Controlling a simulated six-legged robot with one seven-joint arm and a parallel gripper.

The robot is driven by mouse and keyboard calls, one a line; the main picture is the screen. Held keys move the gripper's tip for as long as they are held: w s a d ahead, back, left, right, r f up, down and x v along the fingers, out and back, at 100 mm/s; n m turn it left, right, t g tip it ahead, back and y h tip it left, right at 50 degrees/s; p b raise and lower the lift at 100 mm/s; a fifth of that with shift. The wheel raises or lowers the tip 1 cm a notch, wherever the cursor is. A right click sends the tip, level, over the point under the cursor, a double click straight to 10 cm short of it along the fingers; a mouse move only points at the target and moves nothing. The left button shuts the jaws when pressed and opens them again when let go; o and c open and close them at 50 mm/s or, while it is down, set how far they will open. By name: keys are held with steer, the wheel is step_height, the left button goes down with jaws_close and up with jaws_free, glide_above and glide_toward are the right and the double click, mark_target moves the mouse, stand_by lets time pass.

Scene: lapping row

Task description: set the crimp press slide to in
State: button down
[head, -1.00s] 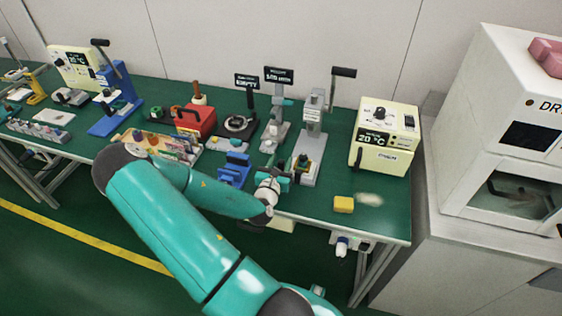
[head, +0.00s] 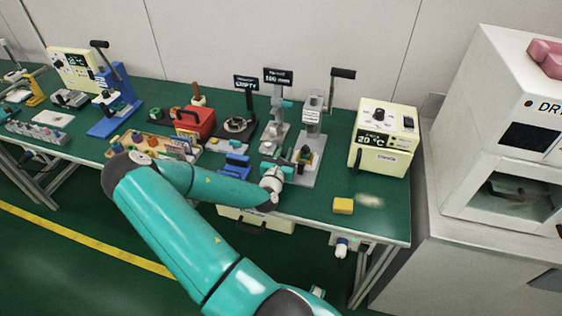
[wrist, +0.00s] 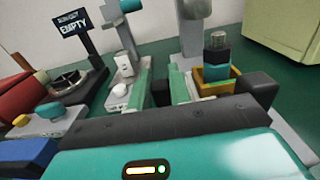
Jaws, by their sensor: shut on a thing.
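The crimp press (head: 311,125) is the grey upright press with a black lever at the back right of the green bench. Its slide carries a small yellow nest (head: 305,156) at the foot of the column. In the wrist view the yellow nest (wrist: 217,85) holds an upright dark teal part (wrist: 215,58) with a metal top. My gripper (head: 294,160) reaches in from the front left at the nest. Its dark jaws (wrist: 208,92) stand on either side of the nest and are shut on it. The lower part of the nest and slide is hidden by my gripper.
A similar grey device (head: 277,125) stands just left of the press. A blue block (head: 235,167) lies left of my gripper. A cream oven (head: 384,138) stands to the right. A yellow block (head: 343,206) lies near the front edge, with bare bench around it.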

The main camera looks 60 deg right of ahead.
steer(key=d, duration=0.2)
steer(key=w+d, duration=0.1)
steer(key=d, duration=0.4)
steer(key=shift+w+d, duration=0.15)
steer(key=shift+d, duration=0.2)
steer(key=c, duration=1.3)
jaws_free()
steer(key=shift+d, duration=0.1)
steer(key=a, duration=0.4)
steer(key=s+a, duration=0.1)
steer(key=a, duration=0.4)
steer(key=s+a, duration=0.1)
steer(key=a, duration=0.3)
steer(key=shift+s+a, duration=0.1)
steer(key=shift+a, duration=0.3)
